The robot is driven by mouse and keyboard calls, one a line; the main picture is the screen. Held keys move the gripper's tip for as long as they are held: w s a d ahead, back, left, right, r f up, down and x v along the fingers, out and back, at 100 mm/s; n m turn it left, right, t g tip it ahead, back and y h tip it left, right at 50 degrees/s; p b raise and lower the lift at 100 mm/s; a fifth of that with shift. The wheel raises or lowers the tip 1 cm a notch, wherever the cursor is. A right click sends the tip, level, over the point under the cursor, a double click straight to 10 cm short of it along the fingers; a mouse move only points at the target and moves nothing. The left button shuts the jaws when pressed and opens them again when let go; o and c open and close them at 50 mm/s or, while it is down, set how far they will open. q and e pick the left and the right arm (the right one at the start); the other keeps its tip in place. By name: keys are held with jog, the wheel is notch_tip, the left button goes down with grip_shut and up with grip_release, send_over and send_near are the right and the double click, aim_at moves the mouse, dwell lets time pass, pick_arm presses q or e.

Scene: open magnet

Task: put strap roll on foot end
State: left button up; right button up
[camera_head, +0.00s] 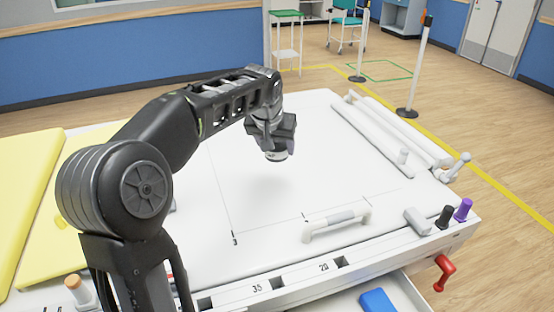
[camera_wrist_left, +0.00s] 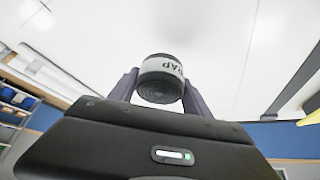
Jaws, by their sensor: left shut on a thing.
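My left gripper (camera_head: 277,146) is shut on the strap roll (camera_head: 276,156), holding it above the white table surface (camera_head: 260,205). A soft shadow lies on the surface below. In the left wrist view the strap roll (camera_wrist_left: 162,78) sits between the two fingers of the left gripper (camera_wrist_left: 160,88). It is a dark coiled roll with a white label band whose visible letters read "AP". I cannot tell which end of the table is the foot end. The right gripper is not in view.
A white handle bar (camera_head: 336,222) stands near the front edge. White rails (camera_head: 400,130) run along the right side, with a grey knob, a black peg (camera_head: 445,216) and a purple peg (camera_head: 463,209) at the right corner. Yellow pads (camera_head: 25,190) lie left. The table's middle is clear.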

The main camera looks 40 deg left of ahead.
pick_arm(q)
send_over(278, 181)
jog(key=s, duration=0.2)
jog(key=f, duration=0.6)
jog(key=shift+w+d, duration=0.1)
jog(key=shift+d, duration=0.25)
jog(key=shift+f, duration=1.8)
jog(key=shift+f, duration=0.1)
jog(key=o, duration=1.4)
jog(key=shift+c, duration=0.2)
jog(key=shift+r, duration=0.35)
jog(key=v, duration=1.1)
jog(key=shift+s+r, duration=0.2)
jog(key=shift+s, duration=0.05)
jog(key=shift+d, duration=0.1)
